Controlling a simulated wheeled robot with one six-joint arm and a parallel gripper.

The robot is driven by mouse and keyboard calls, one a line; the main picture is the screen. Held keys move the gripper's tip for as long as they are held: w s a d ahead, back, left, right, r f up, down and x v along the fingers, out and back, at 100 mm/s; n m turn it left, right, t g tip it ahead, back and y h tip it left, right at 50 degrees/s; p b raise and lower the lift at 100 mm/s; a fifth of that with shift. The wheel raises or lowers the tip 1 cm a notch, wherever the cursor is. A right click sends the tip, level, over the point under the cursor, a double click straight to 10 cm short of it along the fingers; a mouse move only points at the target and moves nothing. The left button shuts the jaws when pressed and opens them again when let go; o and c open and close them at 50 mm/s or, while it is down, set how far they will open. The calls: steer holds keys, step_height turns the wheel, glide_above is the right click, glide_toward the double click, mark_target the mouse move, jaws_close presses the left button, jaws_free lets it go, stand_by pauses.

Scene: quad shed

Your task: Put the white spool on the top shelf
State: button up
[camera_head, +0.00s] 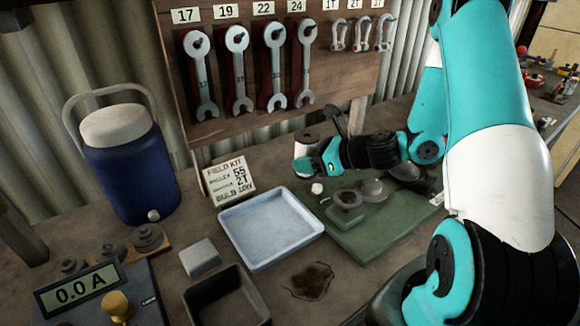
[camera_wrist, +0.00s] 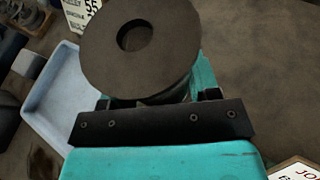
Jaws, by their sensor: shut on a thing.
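The white spool (camera_head: 305,147) is in my gripper (camera_head: 318,163), above the back of the bench, in front of the tool board. In the camera_head view it has a pale body and a grey end. In the camera_wrist view its round flange (camera_wrist: 170,62) looks dark, with a centre hole, and hides most of the body and the fingertips. My gripper (camera_wrist: 155,104) is shut on it. I cannot make out a top shelf in either view.
A pale blue tray (camera_head: 270,228), a green mat (camera_head: 375,235) with metal parts, a blue jug (camera_head: 132,170) and a dark open box (camera_head: 228,300) stand on the bench. Wrenches (camera_head: 240,75) hang behind. A dark stain (camera_head: 310,281) marks the bench front.

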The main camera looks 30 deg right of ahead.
steer(key=x, duration=0.3)
steer(key=shift+w+a+f, duration=0.15)
steer(key=shift+w+f, duration=0.1)
steer(key=shift+w+a+f+p, duration=0.35)
steer(key=shift+w+a+f, duration=0.25)
steer(key=shift+w+f, duration=0.4)
steer(key=shift+w, duration=0.05)
steer(key=shift+f, duration=0.2)
steer(key=o, duration=1.1)
steer(key=shift+r, duration=0.1)
